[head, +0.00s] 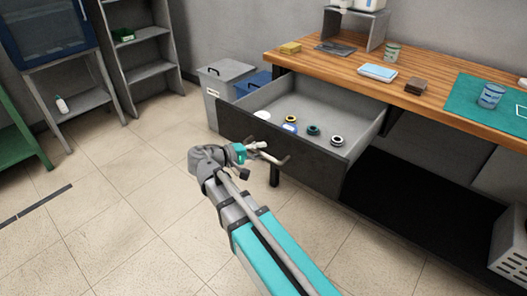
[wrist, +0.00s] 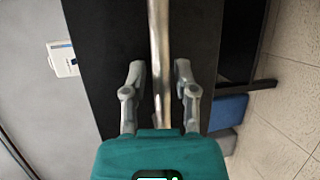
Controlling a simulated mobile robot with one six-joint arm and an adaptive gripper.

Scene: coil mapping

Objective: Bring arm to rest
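My arm reaches out to the open desk drawer. My gripper (head: 262,150) is just in front of the drawer's dark front (head: 308,160). In the wrist view my gripper (wrist: 159,75) is open, its two fingers apart. The drawer's metal bar handle (wrist: 159,45) runs between the fingers, with a gap visible on each side. The drawer (head: 372,132) is pulled out and holds several small coils, among them a dark green one (head: 313,130) and a black-and-white one (head: 337,141).
A grey bin (head: 222,75) and a blue bin (head: 252,83) stand behind the drawer. Shelves line the left.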

